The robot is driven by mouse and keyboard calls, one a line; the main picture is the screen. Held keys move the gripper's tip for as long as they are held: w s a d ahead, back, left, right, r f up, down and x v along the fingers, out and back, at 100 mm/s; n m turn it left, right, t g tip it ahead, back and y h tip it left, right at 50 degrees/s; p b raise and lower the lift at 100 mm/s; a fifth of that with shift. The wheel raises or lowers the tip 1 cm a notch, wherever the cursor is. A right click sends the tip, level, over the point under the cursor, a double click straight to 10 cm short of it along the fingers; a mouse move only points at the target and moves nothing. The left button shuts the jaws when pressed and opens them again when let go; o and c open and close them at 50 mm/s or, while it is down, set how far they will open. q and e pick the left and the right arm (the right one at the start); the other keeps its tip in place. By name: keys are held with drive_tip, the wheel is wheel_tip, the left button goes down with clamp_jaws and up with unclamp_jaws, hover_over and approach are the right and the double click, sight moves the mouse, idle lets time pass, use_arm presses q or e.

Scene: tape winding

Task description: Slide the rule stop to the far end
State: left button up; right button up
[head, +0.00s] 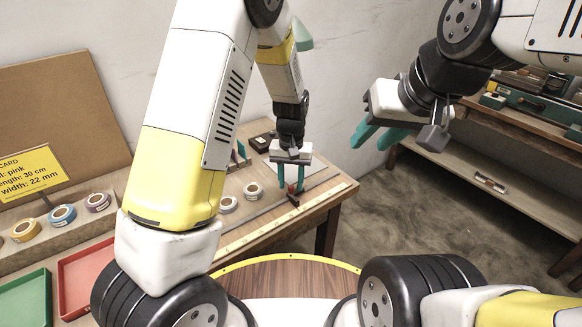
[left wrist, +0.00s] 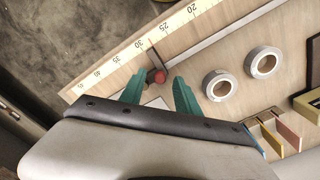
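The rule stop (left wrist: 157,76) is a small dark slider with a red knob. In the left wrist view its thin arm points to about the 30 mark of the pale rule (left wrist: 180,22). The stop also shows small and dark red in the head view (head: 293,200), near the table's right end. My left gripper (left wrist: 160,82) has its teal fingers apart, one on each side of the knob; I cannot tell whether they touch it. In the head view my left gripper (head: 291,187) points down over the stop. My right gripper (head: 376,138) is open and empty, in the air right of the table.
Two pale tape rolls (head: 253,190) lie behind the rule. Several coloured rolls (head: 62,215) stand at the left, by a red tray (head: 88,275), a green tray (head: 26,300) and a yellow card (head: 30,172). A second bench (head: 500,120) stands at the right.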

use_arm(q)
drive_tip(key=shift+f, duration=0.35)
clamp_jaws()
idle(1.2)
